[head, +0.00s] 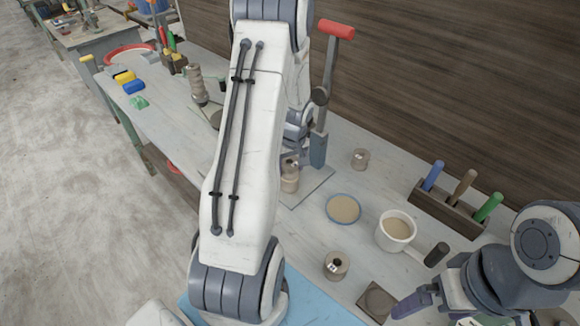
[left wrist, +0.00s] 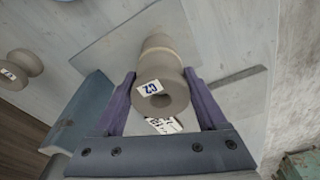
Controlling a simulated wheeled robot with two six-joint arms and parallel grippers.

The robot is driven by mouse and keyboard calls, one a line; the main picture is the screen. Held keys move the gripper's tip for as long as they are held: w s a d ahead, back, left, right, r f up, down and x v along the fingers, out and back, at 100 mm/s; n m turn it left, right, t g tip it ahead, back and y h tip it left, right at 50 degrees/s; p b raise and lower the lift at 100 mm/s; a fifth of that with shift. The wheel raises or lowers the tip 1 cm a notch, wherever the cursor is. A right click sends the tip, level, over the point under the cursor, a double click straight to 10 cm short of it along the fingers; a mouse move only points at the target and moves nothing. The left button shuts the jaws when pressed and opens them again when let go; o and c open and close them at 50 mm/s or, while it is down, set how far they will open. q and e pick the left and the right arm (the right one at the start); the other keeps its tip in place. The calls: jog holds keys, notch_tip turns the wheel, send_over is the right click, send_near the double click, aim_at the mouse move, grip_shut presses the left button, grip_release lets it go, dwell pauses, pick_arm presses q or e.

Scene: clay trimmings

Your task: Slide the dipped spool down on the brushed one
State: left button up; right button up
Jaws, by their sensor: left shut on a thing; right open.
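My left gripper (left wrist: 160,80) is shut on a grey-brown spool (left wrist: 172,98) with a "C2" label and a dark hole in its end. A second, lighter tan spool section (left wrist: 158,42) lines up beyond it, over the grey board. In the head view two stacked spool shapes show beside my left arm, the upper one (head: 289,164) labelled and the lower one (head: 290,184) tan. I cannot tell whether they touch. My arm hides most of the left gripper there. My right gripper (head: 432,310) is open and empty at the lower right.
A blue-rimmed dish of slip (head: 343,221), a mug of slip (head: 384,239) and a labelled spool (head: 336,265) stand to the right. A grey spool (head: 360,158) is behind. A tool rack (head: 446,212) and a red-handled lever (head: 327,75) are near the wall.

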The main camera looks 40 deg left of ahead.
dwell(0.4)
pick_arm(q)
jog(key=o, duration=1.6)
jog(key=shift+r, duration=0.1)
jog(key=r, duration=0.3)
jog(key=d+r, duration=0.1)
jog(key=r, duration=0.2)
jog(key=r+b, duration=0.1)
jog(key=r, duration=0.3)
jog(key=shift+s+d, duration=0.25)
jog(key=shift+s, duration=0.1)
